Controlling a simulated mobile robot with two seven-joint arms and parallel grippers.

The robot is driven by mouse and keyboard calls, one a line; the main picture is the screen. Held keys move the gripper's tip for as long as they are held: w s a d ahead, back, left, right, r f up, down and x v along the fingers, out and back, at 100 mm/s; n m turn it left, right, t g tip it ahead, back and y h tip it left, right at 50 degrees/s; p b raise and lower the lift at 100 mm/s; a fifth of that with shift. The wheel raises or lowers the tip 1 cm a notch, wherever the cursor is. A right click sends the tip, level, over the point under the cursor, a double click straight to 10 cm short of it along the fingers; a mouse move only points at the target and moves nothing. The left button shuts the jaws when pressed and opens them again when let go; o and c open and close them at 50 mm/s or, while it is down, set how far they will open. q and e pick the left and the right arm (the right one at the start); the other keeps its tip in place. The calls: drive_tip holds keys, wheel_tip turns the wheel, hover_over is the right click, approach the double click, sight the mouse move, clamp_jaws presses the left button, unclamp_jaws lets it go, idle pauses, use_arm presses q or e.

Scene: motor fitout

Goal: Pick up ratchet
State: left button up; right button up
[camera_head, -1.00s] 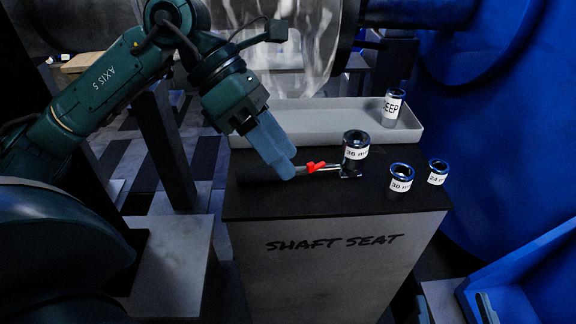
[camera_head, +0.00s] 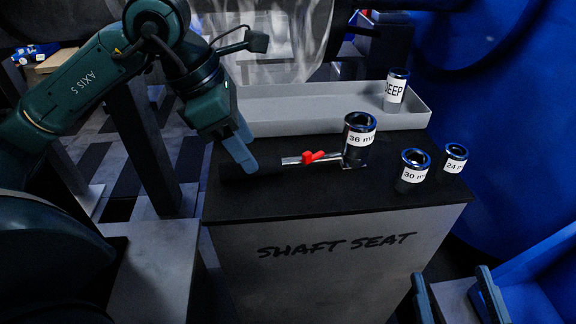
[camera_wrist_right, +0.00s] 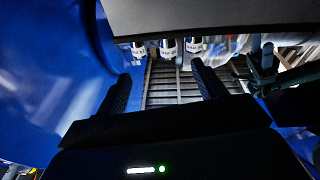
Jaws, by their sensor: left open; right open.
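The ratchet (camera_head: 292,161) lies on the black top of the shaft seat stand, with a dark handle at left, a silver shaft and a red piece. The 36 mm socket (camera_head: 359,138) stands upright at its head end; I cannot tell if it is fitted on. My left gripper (camera_head: 247,166) is open, its blue fingers pointing down at the handle, partly hiding it. Whether they touch it is unclear. My right gripper (camera_head: 455,292) is open and empty at the lower right, in front of the stand. Its fingers also show in the right wrist view (camera_wrist_right: 163,85).
The 30 mm socket (camera_head: 413,172) and 24 mm socket (camera_head: 455,158) stand on the right of the top. A grey tray (camera_head: 300,117) at the back holds the DEEP socket (camera_head: 395,90). A blue structure (camera_head: 490,75) is close on the right.

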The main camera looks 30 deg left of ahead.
sight(261, 159)
use_arm(q)
drive_tip(key=b+x, duration=0.1)
drive_tip(key=x, duration=0.3)
drive_tip(key=shift+w+f+b, duration=0.3)
drive_tip(key=shift+w+b, duration=0.1)
drive_tip(key=shift+w, duration=0.1)
clamp_jaws()
drive_tip(key=shift+r, duration=0.15)
